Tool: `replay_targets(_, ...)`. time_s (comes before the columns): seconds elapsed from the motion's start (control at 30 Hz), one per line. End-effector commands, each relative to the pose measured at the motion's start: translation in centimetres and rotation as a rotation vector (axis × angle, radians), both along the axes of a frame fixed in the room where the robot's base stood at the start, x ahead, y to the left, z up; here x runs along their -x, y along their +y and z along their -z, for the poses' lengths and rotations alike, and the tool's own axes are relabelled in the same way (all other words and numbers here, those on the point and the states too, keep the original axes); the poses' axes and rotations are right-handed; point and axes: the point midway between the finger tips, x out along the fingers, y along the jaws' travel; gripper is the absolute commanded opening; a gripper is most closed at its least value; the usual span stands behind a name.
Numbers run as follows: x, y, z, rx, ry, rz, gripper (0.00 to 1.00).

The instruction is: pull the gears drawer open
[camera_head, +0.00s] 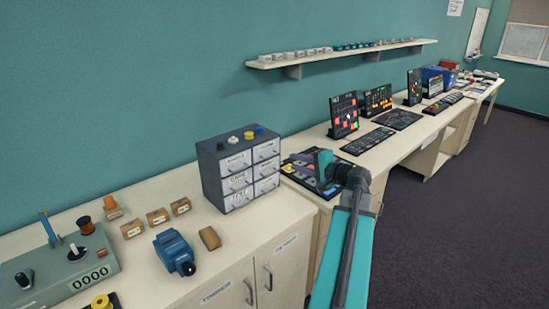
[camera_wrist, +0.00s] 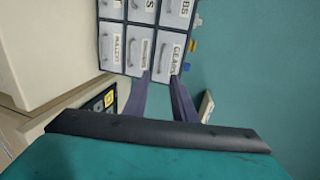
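The grey drawer cabinet (camera_head: 213,180) stands on the near counter, with two columns of white-fronted drawers that all look closed. The gears drawer (camera_wrist: 165,45) is at the lower right of the cabinet in the wrist view, which is turned sideways. It matches the top right drawer (camera_head: 266,151) in the head view, where its label is not readable. Its grey handle (camera_wrist: 163,61) lies beside the GEARS label. My gripper (camera_wrist: 161,79) is open, its two dark fingers apart at the near end of this drawer front. Nothing is between them. I cannot tell whether they touch the front.
Colored knobs (camera_head: 248,135) sit on the cabinet top. A blue device (camera_head: 174,252) and small boxes (camera_head: 158,217) stand left of it. A shelf (camera_head: 340,52) hangs above, and dark floor (camera_head: 450,230) is free at right.

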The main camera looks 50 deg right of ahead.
Motion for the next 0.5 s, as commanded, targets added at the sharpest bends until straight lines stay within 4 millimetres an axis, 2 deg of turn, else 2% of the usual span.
replay_targets(0.5, -6.9, -0.6, 1.3, -0.001, 0.000, 0.000, 0.24)
